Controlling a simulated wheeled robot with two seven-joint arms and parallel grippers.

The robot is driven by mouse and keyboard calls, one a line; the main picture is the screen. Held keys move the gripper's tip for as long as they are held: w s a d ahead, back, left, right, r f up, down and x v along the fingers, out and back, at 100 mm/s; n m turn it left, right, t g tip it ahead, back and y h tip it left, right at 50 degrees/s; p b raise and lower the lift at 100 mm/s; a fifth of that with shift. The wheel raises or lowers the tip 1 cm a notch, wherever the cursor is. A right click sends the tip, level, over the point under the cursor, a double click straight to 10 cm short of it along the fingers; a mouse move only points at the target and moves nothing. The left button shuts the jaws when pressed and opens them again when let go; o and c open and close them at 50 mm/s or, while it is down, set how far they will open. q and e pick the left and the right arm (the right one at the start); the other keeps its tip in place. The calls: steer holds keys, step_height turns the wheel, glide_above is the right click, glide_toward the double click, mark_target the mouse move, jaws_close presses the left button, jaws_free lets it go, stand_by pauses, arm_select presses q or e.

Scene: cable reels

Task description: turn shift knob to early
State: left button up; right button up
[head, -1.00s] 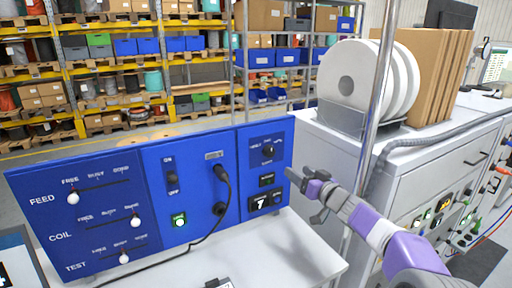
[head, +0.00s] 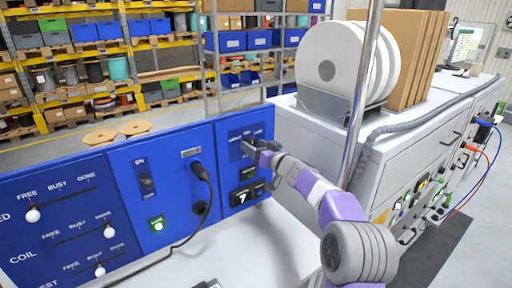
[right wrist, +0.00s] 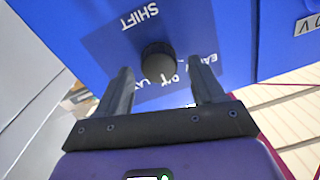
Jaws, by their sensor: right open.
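The shift knob (right wrist: 159,57) is a round black knob on a dark plate marked SHIFT on the blue panel (head: 140,225). In the right wrist view it lies ahead of and between the two open fingers of my right gripper (right wrist: 160,92). Its contact with the fingers cannot be told. The position words beside it are partly covered, so its setting cannot be read. In the head view my right gripper (head: 256,150) is in front of the knob's plate and hides the knob. My left gripper is out of view.
Below the knob are small displays, one reading 7 (head: 242,197). A black cable (head: 208,185) hangs from the panel's middle. A metal post (head: 364,100) stands close to my right arm. White reels (head: 335,70) sit on the cabinet to the right.

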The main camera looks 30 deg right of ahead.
steer(key=shift+w+f, duration=0.1)
steer(key=shift+c, duration=0.3)
steer(key=shift+c, duration=1.2)
steer(key=c, duration=0.8)
steer(key=shift+o, duration=0.2)
